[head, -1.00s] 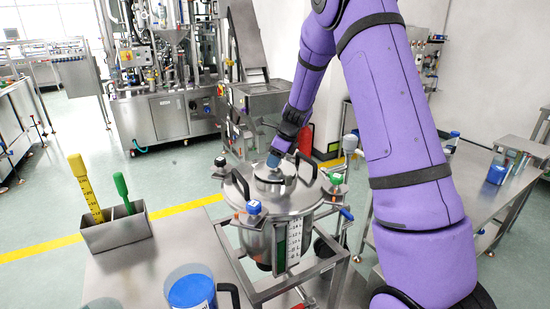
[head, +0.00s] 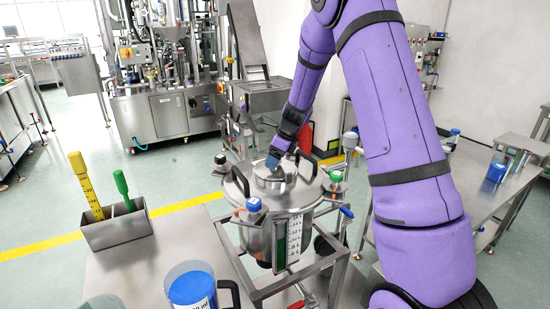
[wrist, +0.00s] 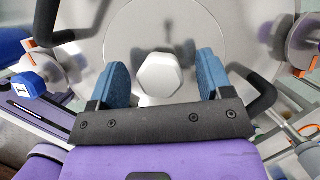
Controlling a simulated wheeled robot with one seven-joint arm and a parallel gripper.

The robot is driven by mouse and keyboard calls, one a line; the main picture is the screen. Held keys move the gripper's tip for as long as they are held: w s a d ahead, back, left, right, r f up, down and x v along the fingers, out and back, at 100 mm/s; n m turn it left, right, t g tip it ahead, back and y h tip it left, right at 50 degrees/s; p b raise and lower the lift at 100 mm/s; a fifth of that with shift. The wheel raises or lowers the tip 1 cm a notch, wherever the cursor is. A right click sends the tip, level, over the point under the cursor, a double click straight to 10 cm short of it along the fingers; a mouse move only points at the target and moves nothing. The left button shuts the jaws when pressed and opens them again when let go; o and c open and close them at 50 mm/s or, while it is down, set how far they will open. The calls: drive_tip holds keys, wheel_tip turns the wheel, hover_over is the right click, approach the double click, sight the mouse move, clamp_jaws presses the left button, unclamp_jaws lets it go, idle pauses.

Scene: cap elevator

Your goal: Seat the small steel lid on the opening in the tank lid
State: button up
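The steel tank (head: 290,232) stands in a frame, with its wide tank lid (head: 302,199) on top. The small steel lid (head: 271,183) is at the middle of the tank lid, over the opening; I cannot tell whether it sits fully flat. In the wrist view the small lid (wrist: 205,30) is a round disc with a pale hexagonal knob (wrist: 158,75). My gripper (head: 273,160) is just above it. In the wrist view its two blue fingers (wrist: 160,78) are apart, one each side of the knob, with a gap on both sides. The opening itself is hidden.
Black handles (head: 236,187) stand up from the tank lid around the small lid. A blue-capped fitting (head: 253,204) and a green-capped one (head: 336,177) are at its edge. A bin with yellow and green tools (head: 116,228) and a blue jug (head: 191,290) stand on the left table.

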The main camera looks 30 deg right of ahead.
drive_tip(key=v, duration=0.7)
idle(1.1)
idle(0.7)
